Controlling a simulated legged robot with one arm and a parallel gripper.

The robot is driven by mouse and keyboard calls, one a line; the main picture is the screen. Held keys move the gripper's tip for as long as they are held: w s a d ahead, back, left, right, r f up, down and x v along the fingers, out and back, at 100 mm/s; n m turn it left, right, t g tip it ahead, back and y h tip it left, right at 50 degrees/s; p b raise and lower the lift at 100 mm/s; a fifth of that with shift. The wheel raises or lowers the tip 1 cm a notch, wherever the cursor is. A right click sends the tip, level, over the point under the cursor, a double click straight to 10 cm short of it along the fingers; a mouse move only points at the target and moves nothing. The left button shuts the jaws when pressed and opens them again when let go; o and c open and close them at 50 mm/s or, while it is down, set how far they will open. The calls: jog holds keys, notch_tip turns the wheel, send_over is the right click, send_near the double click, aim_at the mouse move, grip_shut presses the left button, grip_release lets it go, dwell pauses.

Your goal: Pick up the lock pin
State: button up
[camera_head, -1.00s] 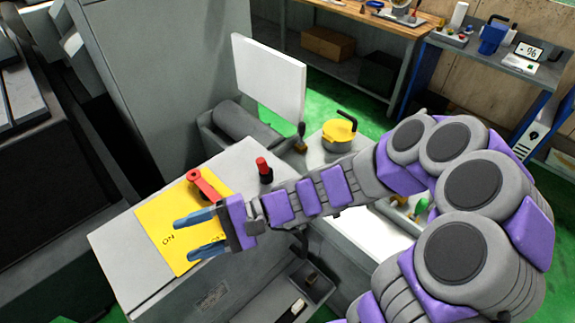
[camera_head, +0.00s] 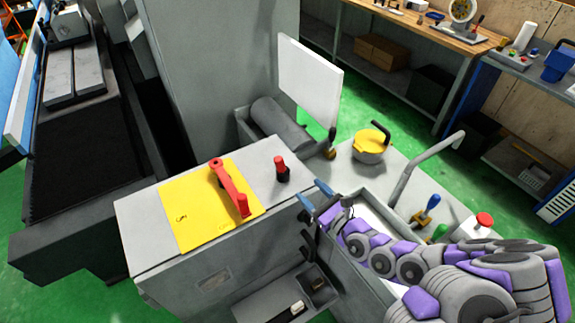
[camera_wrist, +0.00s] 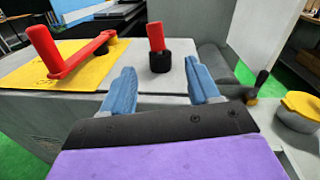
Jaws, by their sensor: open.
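A small pin with a red top and a black collar, which looks like the lock pin (camera_head: 281,165), stands upright on the grey cabinet top beside the yellow plate. In the wrist view the pin (camera_wrist: 156,38) is straight ahead, between the lines of my two blue fingers and beyond their tips. My gripper (camera_head: 314,193) is open and empty, to the right of the pin and apart from it. The gripper (camera_wrist: 160,70) also shows at the bottom of the wrist view. The pin's lower part is hidden inside the collar.
A red lever handle (camera_head: 229,187) rises over the yellow plate (camera_head: 190,215), left of the pin. A yellow-lidded pot (camera_head: 369,148) and a bent grey pipe (camera_head: 425,160) are to the right.

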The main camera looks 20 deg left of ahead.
aim_at(284, 166)
jog(key=b+x, duration=0.2)
jog(key=x, duration=0.9)
jog(key=shift+a+f, duration=0.1)
jog(key=shift+s+f+b+x, duration=0.15)
jog(key=shift+b+x, duration=0.2)
jog(key=shift+x, duration=0.95)
jog(key=shift+s+f+b+x, duration=0.15)
jog(key=shift+b+x, duration=0.15)
jog(key=shift+x, duration=0.95)
jog(key=shift+w+a, duration=0.25)
jog(key=shift+a, duration=0.15)
jog(key=shift+d+r, duration=0.1)
jog(key=c, duration=0.3)
grip_shut()
jog(key=shift+r, duration=0.1)
